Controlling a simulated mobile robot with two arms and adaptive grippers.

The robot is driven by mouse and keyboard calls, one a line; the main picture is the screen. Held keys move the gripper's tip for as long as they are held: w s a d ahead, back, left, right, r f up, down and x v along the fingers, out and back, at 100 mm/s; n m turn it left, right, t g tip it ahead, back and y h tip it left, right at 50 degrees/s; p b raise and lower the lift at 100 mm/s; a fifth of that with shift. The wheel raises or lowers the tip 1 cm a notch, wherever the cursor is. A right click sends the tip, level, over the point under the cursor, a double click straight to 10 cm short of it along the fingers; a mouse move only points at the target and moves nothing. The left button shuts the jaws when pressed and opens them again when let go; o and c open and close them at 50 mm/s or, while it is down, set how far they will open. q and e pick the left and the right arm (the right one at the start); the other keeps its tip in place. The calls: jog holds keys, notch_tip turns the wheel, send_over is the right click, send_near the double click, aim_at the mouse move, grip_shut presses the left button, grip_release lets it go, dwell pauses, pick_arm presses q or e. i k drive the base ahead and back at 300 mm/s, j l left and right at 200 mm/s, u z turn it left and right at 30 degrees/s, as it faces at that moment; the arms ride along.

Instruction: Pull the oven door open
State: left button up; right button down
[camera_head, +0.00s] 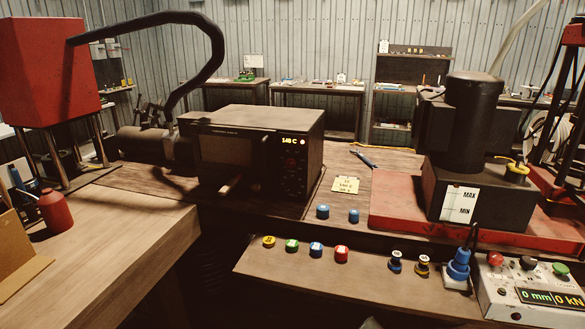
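The oven (262,125) is a dark, box-shaped unit standing on the wooden bench at the middle left. Its lit display (294,141) seems to read about 140 C on the right of its front. The oven door (226,151), with a dark window, fills the left of the front and looks shut. A pale bar (230,186) shows low at the door, perhaps its handle; its exact shape is hard to tell. Neither gripper can be made out. A small dark shape at the bottom edge is too cut off to identify.
A yellow note (345,185) and pliers (363,158) lie to the right. Several coloured caps and a control box (530,285) occupy the front shelf.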

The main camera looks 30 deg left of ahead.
aim_at(227, 149)
jog(key=u, duration=1.3)
jog(key=i+z, duration=0.15)
jog(key=i, duration=0.55)
